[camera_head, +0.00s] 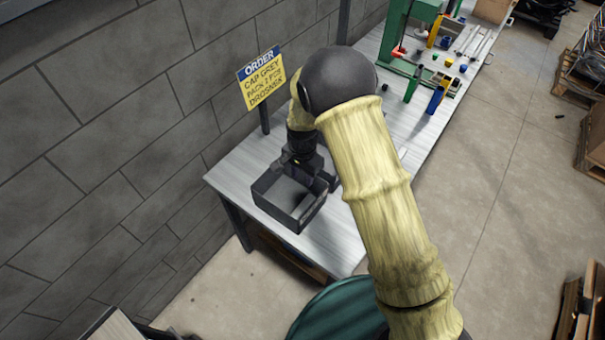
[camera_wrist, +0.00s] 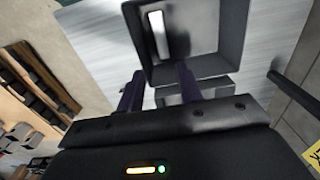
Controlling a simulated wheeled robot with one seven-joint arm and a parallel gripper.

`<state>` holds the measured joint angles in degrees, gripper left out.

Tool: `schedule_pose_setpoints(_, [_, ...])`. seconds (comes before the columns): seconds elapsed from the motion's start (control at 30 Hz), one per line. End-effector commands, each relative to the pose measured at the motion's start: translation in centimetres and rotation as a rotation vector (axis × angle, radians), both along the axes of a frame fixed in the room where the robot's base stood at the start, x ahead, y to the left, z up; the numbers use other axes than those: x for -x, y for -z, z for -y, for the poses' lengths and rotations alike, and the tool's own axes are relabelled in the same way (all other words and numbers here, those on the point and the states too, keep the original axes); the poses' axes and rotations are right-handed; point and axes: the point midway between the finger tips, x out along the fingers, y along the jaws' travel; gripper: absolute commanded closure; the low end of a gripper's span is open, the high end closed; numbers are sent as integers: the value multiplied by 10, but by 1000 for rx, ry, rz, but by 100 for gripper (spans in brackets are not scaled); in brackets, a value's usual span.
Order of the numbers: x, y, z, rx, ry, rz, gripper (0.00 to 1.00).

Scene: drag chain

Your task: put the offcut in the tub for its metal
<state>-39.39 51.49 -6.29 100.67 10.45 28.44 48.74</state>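A dark grey open tub (camera_head: 281,222) stands on the near end of the workbench. It fills the top middle of the wrist view (camera_wrist: 232,40). A short pale bar (camera_wrist: 158,35), which looks like the offcut, lies inside the tub in the wrist view. I cannot make it out in the head view. My gripper (camera_head: 301,165) is over the far side of the tub. In the wrist view its two fingers (camera_wrist: 160,76) are apart with no piece held between them. The tub carries no metal label that I can read.
A dark grey block-like thing (camera_wrist: 205,89) sits beside the tub, partly hidden by my gripper. An order sign (camera_head: 262,78) stands behind against the block wall. A green press (camera_head: 408,35) and several small coloured parts occupy the bench's far end. A green round drum (camera_head: 335,312) stands in front.

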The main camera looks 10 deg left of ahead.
Motion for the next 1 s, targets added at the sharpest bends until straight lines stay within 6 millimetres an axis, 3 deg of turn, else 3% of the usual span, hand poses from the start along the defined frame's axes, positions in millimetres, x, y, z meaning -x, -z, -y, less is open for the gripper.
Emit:
schedule_pose_setpoints(0.33, [-1,-3,3,-1,-1,2,64])
schedule_pose_setpoints(0.47, [-5,-22,23,-12,-15,13,64])
schedule_pose_setpoints(0.63, [-7,-70,81,-32,-67,49,64])
schedule_pose_setpoints(0.77, [3,-108,132,-39,-124,83,64])
schedule_pose_setpoints(1.0, [47,-162,217,-24,-238,156,64])
